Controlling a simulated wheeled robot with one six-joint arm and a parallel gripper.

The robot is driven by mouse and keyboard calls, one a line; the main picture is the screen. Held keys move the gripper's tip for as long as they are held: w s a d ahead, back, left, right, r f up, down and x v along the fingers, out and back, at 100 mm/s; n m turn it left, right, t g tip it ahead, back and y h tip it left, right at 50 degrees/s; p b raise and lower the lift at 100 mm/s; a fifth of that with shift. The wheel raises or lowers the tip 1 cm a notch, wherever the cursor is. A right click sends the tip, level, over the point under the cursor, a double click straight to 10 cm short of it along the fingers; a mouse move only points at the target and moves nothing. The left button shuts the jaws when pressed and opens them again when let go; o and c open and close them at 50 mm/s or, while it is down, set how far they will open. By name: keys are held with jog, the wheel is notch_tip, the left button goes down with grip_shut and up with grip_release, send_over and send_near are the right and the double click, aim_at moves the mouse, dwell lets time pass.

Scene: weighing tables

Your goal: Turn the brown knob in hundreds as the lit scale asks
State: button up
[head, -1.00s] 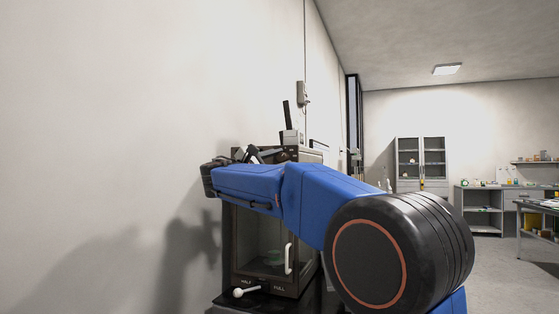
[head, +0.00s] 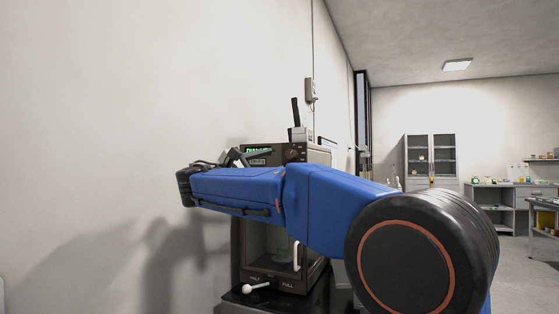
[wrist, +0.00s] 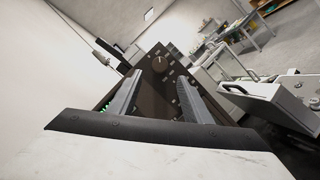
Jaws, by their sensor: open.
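The scale (head: 318,157) is a dark cabinet with a glass door, standing by the wall in the head view. Its green display (head: 258,150) is lit, but my arm partly covers it and I cannot read it fully. A dark round knob (head: 292,154) sits on its upper front, right of the display. In the wrist view the knob (wrist: 159,62) shows a pale mark and lies beyond and between my fingertips, apart from them. My gripper (wrist: 160,76) is open and empty, its two grey fingers spread. In the head view my arm hides most of it.
A white ball-ended lever (head: 255,287) and a white door handle (head: 296,256) are low on the scale. A grey box (wrist: 265,105) is at right in the wrist view. The wall is close on the left. Cabinets (head: 430,160) stand far back right.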

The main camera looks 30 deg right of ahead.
jog(key=v, duration=0.8)
jog(key=shift+a, duration=0.1)
dwell(1.1)
jog(key=n+t+y, duration=0.2)
jog(key=n+t, duration=0.4)
jog(key=n, duration=0.8)
send_near(290, 155)
jog(key=shift+t+h, duration=0.3)
jog(key=x, duration=1)
jog(key=shift+w+f, duration=0.2)
jog(key=shift+f, duration=0.1)
jog(key=c, duration=1.1)
